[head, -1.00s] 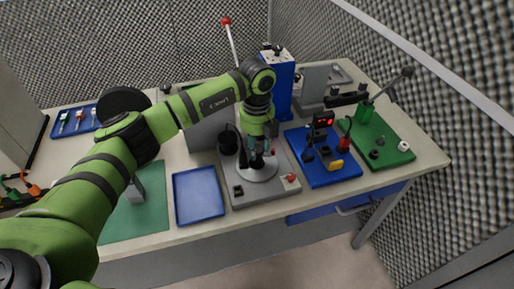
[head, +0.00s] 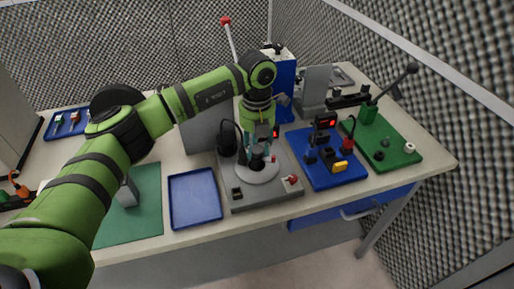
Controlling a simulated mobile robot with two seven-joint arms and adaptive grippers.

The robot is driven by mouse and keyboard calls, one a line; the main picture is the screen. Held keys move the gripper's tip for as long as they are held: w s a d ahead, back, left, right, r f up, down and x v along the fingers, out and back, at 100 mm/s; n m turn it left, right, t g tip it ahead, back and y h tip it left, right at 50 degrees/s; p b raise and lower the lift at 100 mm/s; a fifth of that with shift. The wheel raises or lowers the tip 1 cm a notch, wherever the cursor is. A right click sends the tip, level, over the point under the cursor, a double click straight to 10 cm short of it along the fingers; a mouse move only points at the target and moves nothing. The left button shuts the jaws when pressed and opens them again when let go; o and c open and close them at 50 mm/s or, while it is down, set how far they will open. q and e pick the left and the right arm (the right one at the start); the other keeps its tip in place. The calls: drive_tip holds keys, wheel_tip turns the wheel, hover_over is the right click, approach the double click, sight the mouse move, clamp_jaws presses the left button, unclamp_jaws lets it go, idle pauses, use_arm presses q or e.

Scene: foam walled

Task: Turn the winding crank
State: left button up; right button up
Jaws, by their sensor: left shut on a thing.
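A grey winding unit (head: 236,202) stands near the front middle of the bench, with a pale round disc (head: 262,175) on top. My left gripper (head: 258,156) points down over the disc and is shut on a dark upright piece (head: 257,162), which looks like the crank's knob. The fingers hide part of this piece, and its link to the disc is hard to make out. My right gripper is not in view.
A blue tray (head: 196,222) and a green mat (head: 150,230) lie to the left. A blue board with small devices (head: 325,178) and a green board with a lever (head: 402,158) stand to the right. A blue column (head: 283,65) rises behind.

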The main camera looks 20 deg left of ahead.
use_arm(q)
drive_tip(key=shift+f+m+b, duration=0.2)
drive_tip(key=shift+m+b, duration=1.2)
drive_tip(key=shift+m, duration=0.8)
drive_tip(key=shift+m+b, duration=1.05)
drive_tip(key=shift+m, duration=1.15)
drive_tip(key=shift+r+m+b, duration=0.1)
drive_tip(key=shift+m+b, duration=0.6)
drive_tip(key=shift+m, duration=1.6)
drive_tip(key=shift+m+b, duration=0.4)
drive_tip(key=shift+m, duration=12.9)
drive_tip(key=shift+m, duration=0.5)
